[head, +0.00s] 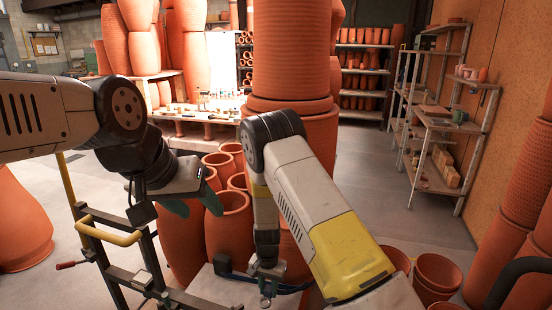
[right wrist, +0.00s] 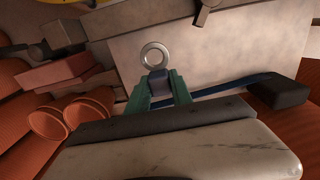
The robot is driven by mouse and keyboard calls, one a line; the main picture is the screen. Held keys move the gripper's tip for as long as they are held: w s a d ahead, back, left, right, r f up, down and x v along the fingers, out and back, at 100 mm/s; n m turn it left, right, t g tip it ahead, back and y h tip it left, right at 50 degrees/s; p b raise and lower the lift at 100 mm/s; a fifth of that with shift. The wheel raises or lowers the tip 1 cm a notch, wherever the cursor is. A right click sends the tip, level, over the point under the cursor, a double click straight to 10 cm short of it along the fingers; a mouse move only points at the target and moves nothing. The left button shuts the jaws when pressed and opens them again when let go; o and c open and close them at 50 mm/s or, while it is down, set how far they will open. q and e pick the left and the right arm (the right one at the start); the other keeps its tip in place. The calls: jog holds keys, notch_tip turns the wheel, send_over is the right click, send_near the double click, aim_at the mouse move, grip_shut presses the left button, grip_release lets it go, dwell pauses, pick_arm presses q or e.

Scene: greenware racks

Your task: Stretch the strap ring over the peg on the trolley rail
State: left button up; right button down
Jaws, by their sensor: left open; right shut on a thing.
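The strap ring (right wrist: 142,55) is a small metal ring on a blue tab. My right gripper (right wrist: 159,92) is shut on the tab, with the ring standing out beyond the green fingertips. In the head view this gripper (head: 266,296) is low, over a pale flat top; the ring is too small to make out there. The dark blue strap (right wrist: 225,86) runs to a black block (right wrist: 280,91). A small metal fitting (head: 143,279) on the trolley rail may be the peg, apart from the ring. My left gripper (head: 193,206) is open and empty above the trolley.
The dark trolley frame (head: 92,262) has a yellow handle (head: 108,231). Terracotta pots (head: 228,222) crowd behind it, and a tall pot stack (head: 291,50) rises in the centre. Shelves (head: 436,128) stand at the right wall. The floor before them is clear.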

jog(key=s+a+r, duration=0.3)
jog(key=a+r, duration=0.4)
jog(key=a, duration=0.3)
jog(key=shift+a, duration=0.15)
dwell(0.5)
jog(key=shift+f, duration=1.45)
jog(key=shift+f, duration=1.9)
dwell(1.4)
jog(key=shift+w+d, duration=0.15)
jog(key=shift+d, duration=0.15)
dwell(0.5)
jog(key=c, duration=0.6)
grip_release()
